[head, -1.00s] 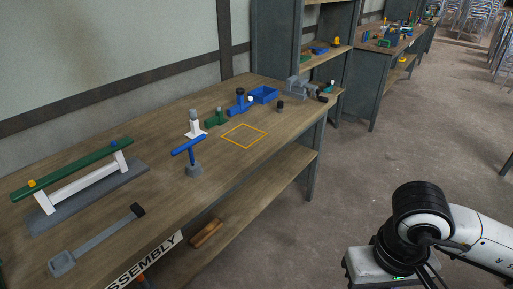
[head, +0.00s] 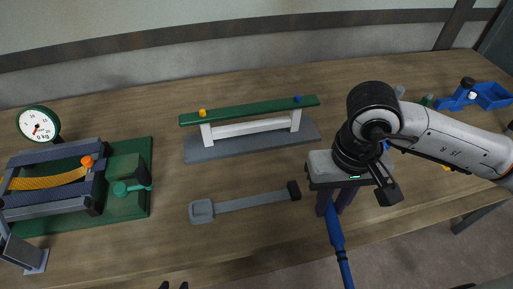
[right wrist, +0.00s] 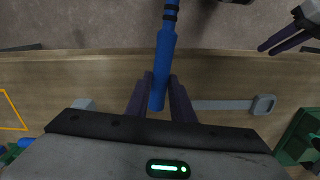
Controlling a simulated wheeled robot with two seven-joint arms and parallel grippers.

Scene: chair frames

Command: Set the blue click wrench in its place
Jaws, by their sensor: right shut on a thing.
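The blue click wrench (head: 337,240) is between the fingers of my right gripper (head: 334,205), which is shut on it. Its shaft runs down past the bench's front edge and out of the head view. In the right wrist view the wrench (right wrist: 164,60) passes between the fingers (right wrist: 160,98) and runs to the top edge. A flat grey holder-like piece (head: 245,203) with a square end and a black block lies on the bench, left of the right gripper. My left gripper (head: 174,286) shows only its fingertips at the bottom edge; they are apart, with nothing seen between them.
A green beam (head: 250,110) on white supports stands on a grey plate behind. A green-based fixture (head: 128,205) with an orange knob and a dial gauge (head: 38,123) are at left. Blue parts (head: 490,95) sit at far right. Bare wood surrounds the grey piece.

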